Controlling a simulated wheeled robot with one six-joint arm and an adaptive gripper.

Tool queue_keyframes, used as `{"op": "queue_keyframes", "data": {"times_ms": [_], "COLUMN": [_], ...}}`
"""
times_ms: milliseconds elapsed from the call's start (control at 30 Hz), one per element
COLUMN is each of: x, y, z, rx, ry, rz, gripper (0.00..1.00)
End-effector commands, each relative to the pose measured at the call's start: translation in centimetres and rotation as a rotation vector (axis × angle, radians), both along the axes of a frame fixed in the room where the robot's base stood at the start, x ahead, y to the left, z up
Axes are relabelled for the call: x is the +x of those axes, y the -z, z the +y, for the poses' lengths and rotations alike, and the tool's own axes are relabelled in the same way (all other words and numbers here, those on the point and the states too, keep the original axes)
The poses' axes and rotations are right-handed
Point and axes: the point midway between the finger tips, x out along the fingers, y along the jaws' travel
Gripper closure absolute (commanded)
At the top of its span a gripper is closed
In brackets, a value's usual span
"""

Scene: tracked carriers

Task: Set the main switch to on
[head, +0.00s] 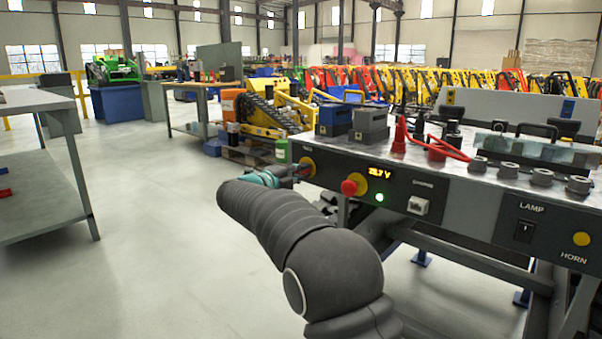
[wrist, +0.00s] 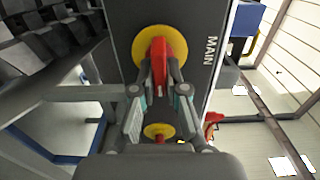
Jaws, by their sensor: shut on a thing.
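The main switch is a red handle (wrist: 157,52) on a round yellow plate (wrist: 143,45), with the word MAIN beside it in the wrist view. The yellow plate (head: 307,165) also shows at the left end of the console front in the head view. My gripper (wrist: 162,82) is shut on the red handle, one finger on each side. The handle lies along the line of the MAIN lettering, sideways across the panel. In the head view my gripper (head: 292,171) is at the switch and hides part of the handle.
A red push button (head: 350,187) on yellow sits right of the switch, near a lit display (head: 380,172) and a glowing green lamp (head: 379,197). Floor at the left is clear before a workbench (head: 40,100).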

Motion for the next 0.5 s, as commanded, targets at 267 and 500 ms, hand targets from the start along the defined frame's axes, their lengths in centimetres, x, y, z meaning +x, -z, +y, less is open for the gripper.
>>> {"op": "queue_keyframes", "data": {"times_ms": [267, 500], "x": [0.02, -0.18], "y": [-0.05, -0.03], "z": [0.03, 0.21], "rx": [-0.001, -0.001], "ry": [-0.001, -0.002], "rz": [-0.001, 0.001], "gripper": [0.62, 0.62]}}
